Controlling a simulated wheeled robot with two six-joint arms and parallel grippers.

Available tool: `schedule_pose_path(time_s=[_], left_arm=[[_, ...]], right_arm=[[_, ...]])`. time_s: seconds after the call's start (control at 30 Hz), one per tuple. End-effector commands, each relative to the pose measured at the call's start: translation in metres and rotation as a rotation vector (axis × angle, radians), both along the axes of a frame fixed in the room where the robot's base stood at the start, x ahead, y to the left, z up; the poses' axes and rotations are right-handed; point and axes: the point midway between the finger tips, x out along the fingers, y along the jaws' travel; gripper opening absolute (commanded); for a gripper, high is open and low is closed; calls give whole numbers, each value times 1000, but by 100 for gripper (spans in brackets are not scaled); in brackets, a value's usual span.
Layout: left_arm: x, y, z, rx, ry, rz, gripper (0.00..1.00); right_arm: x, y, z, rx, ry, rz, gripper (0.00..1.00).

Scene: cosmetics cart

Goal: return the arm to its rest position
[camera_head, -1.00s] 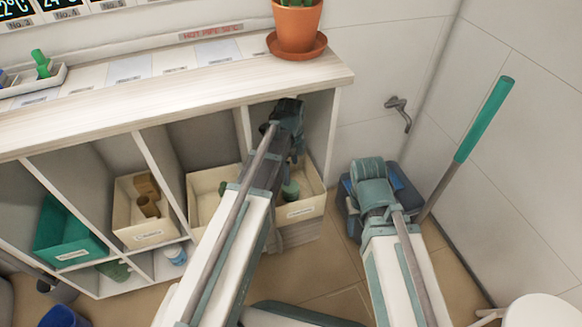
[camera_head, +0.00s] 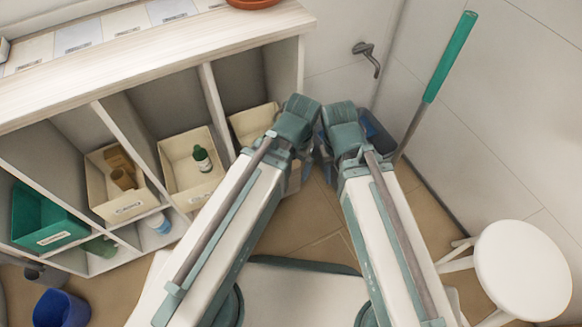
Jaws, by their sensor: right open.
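My left arm (camera_head: 237,205) reaches up from the bottom, and its green-grey wrist (camera_head: 297,121) is beside the right end of the shelf unit. The end of my right arm, with my right gripper (camera_head: 342,128), is just right of the left wrist, above the floor and in front of a blue bin (camera_head: 378,138). My right gripper is open, though its fingers are mostly hidden. I see nothing held in it.
The shelf unit (camera_head: 150,60) holds cream bins, one with a green bottle (camera_head: 202,158), and a green bin (camera_head: 45,222). A green-handled pole (camera_head: 450,58) leans by the right wall. A white stool (camera_head: 522,268) stands at lower right, and a blue bucket (camera_head: 62,308) at lower left.

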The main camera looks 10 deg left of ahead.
Motion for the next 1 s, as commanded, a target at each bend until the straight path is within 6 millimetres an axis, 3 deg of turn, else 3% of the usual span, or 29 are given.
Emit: schedule_pose_path(time_s=[0.1,0.57,0.77,1.0], left_arm=[[-8,-3,0,6,-6,55,100],[-8,-3,9,8,-8,67,100],[-8,-3,47,7,-8,67,100],[-8,-4,123,4,-7,69,100]], right_arm=[[0,0,0,0,0,0,50],[0,0,9,0,0,0,50],[0,0,47,1,0,-1,50],[0,1,123,4,1,-2,50]])
